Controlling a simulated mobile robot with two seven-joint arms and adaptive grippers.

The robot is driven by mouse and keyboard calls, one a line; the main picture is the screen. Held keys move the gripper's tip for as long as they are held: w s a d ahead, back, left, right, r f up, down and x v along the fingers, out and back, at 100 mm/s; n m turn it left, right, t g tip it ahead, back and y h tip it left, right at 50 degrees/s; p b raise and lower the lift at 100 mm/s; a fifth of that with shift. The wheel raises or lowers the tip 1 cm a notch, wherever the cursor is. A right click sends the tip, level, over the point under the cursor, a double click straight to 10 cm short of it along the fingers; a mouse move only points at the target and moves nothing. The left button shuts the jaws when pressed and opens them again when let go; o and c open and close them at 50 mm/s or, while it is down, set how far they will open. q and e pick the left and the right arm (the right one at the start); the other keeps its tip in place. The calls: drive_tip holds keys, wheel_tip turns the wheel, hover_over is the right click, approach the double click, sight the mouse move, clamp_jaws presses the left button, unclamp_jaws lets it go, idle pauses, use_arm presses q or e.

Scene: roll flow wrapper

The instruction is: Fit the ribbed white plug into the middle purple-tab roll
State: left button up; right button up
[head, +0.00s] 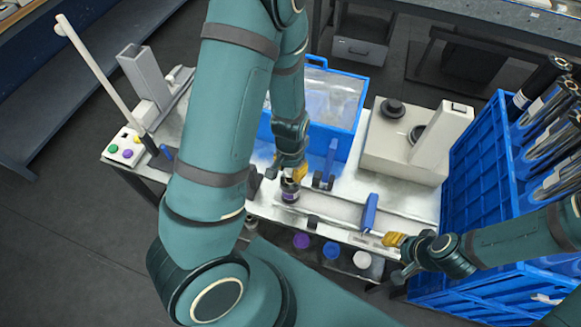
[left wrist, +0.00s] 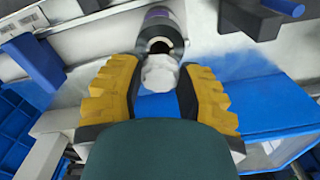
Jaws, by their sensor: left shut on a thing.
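My left gripper (left wrist: 160,88) is shut on the ribbed white plug (left wrist: 160,73) in the left wrist view, with yellow fingers on both sides. The roll (left wrist: 163,30), with a purple patch at its top, lies just beyond the plug. Its dark open core faces the plug, whose tip is at or near the lower rim; I cannot tell whether it has entered. In the head view my left gripper (head: 287,166) is just above the dark roll (head: 290,192) on the machine bed; the plug is not clear there. My right gripper (head: 394,239) is beside a blue lever; its finger gap is unclear.
Blue levers (head: 370,212) and (head: 331,160) stand on the metal bed. A blue bin (head: 345,140) is behind, and a beige device (head: 385,145) stands right of it. A blue crate (head: 470,190) holds several rolls. Purple, blue and white discs show below the front edge.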

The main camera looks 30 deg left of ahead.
sight(290, 170)
idle(0.5)
use_arm(q)
drive_tip(key=o, duration=0.4)
drive_tip(key=shift+o, duration=0.2)
wheel_tip(290, 170, up, 8)
drive_tip(key=p, duration=0.7)
drive_tip(key=shift+r+p, duration=0.3)
drive_tip(key=shift+r, duration=1.2)
drive_tip(key=shift+s, duration=0.15)
